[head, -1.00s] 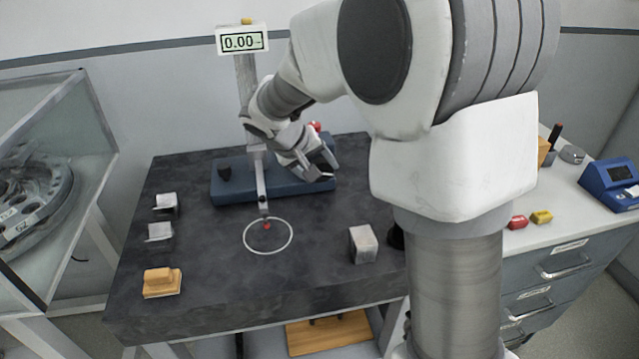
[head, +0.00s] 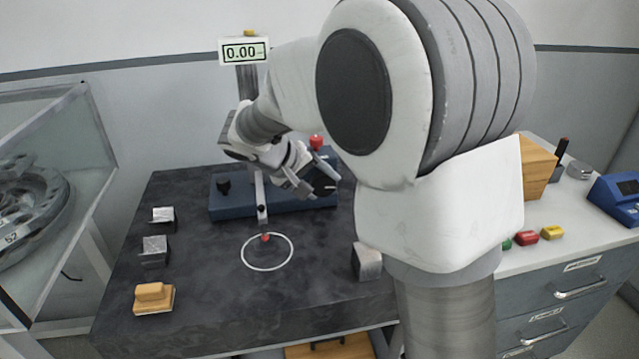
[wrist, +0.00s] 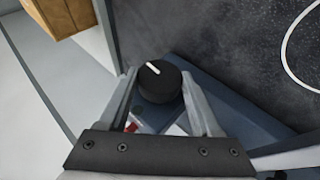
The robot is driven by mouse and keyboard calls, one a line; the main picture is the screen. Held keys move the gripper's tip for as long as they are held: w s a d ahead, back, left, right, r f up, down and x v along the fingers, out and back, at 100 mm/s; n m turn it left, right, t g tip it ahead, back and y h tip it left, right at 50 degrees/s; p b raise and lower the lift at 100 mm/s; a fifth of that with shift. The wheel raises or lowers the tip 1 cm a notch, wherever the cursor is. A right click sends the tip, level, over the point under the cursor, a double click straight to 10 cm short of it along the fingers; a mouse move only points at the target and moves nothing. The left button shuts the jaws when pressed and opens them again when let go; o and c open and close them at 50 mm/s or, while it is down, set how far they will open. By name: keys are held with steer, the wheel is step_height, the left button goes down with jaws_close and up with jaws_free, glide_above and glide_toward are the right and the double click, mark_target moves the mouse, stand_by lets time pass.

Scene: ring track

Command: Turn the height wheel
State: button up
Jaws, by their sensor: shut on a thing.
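The height wheel is a black round knob (wrist: 158,82) with a white mark on top, seen in the wrist view. In the head view it shows as a dark round shape (head: 325,186) at the right end of the blue base (head: 232,207). My gripper (head: 314,186) is at the wheel, its two fingers on either side of it and shut on it. The fingers also show in the wrist view (wrist: 159,88). The digital display (head: 244,52) on top of the column reads 0.00. My arm hides part of the column.
The stand is on a dark stone table (head: 200,290) with a white ring (head: 267,268) drawn on it. Metal blocks stand at left (head: 154,250) and right (head: 367,261). A wooden block (head: 154,297) lies front left. A glass case (head: 50,190) is at far left.

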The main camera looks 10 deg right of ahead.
steer(key=o, duration=1.4)
steer(key=shift+c, duration=0.2)
steer(key=shift+a+r, duration=0.1)
steer(key=p+v, duration=0.3)
steer(key=v, duration=1.4)
steer(key=shift+p, duration=0.35)
steer(key=shift+s, duration=0.15)
